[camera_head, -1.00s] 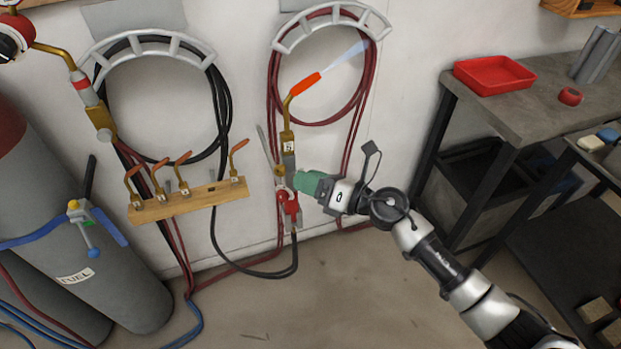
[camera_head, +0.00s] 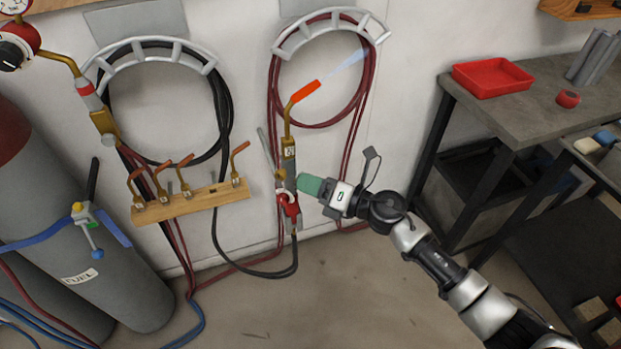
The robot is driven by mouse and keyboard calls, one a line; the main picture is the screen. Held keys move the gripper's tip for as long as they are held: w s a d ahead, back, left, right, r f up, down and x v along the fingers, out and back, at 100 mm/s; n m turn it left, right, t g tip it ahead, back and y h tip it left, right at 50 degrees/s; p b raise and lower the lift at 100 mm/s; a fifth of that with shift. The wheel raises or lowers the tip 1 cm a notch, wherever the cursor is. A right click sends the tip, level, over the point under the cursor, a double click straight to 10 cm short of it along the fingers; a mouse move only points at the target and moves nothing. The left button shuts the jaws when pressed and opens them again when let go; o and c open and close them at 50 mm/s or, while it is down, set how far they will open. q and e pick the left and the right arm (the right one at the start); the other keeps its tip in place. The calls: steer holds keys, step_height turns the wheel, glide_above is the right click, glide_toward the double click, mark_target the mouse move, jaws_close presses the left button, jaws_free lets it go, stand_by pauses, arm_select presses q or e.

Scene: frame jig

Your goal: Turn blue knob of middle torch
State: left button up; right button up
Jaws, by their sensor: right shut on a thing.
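The middle torch (camera_head: 289,155) hangs upright against the wall, with a brass neck and an orange tip (camera_head: 305,91). A pale bluish cone, like a flame, points up and right from the tip. A red clamp (camera_head: 289,206) holds the torch's lower part. My right gripper (camera_head: 299,184), with a green part at its front, reaches in from the right. It is shut at the torch's lower body, just above the clamp. The blue knob cannot be made out; it seems hidden at the jaws. My left gripper is not in view.
A wooden rack (camera_head: 190,206) with several copper nozzles is left of the torch. Red hoses loop behind the middle torch. A workbench (camera_head: 540,105) with a red tray (camera_head: 492,77) stands right. The floor between is clear.

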steer(key=shift+m+p, duration=2.5)
steer(key=shift+m, duration=1.3)
steer(key=shift+f, duration=0.1)
steer(key=o, duration=0.9)
